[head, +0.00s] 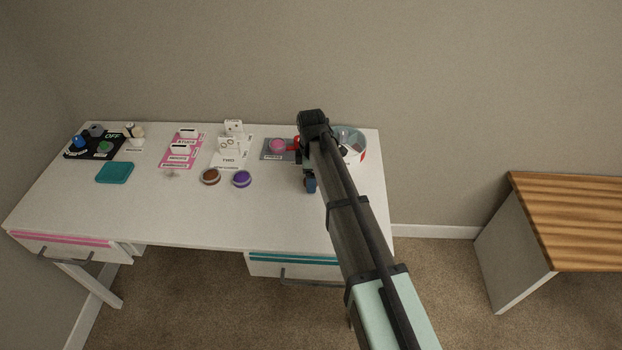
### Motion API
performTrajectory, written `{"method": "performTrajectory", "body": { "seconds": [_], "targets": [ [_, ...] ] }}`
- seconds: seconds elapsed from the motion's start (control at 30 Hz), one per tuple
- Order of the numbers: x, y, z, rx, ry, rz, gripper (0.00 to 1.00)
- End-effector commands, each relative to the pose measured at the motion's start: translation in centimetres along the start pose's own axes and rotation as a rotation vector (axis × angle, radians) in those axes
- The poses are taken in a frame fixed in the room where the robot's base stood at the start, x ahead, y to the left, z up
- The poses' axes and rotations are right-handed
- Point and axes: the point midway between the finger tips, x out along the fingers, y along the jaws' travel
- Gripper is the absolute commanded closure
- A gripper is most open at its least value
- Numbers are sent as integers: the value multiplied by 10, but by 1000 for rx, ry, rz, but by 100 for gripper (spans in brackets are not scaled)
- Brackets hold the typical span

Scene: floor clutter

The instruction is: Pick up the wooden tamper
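I cannot single out the wooden tamper with certainty. A round brown piece with a pale band (210,176) lies near the middle of the white desk (200,215). A small beige-topped object (137,131) stands at the back left. My gripper (305,172) is over the right part of the desk, well right of both. My arm crosses in front of it, so its fingers show only in part. A small blue part (310,186) shows at its lower end; I cannot tell whether it is held.
A purple round piece (242,179) is right of the brown one. A teal pad (115,173), a black board (88,147), pink cards (182,150) and white blocks (230,143) stand leftward. A pink ball (278,146) and a bowl (354,138) are near my gripper. The desk's front is clear.

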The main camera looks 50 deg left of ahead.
Motion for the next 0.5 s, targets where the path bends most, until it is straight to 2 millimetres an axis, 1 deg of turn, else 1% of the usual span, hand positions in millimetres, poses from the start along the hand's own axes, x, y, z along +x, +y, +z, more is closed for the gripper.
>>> {"method": "performTrajectory", "body": {
  "seconds": [0.07,0.27,0.5],
  "targets": [
    [4,0,0,0,0,0,19],
    [3,0,0,0,0,0,20],
    [3,0,0,0,0,0,43]
  ]
}}
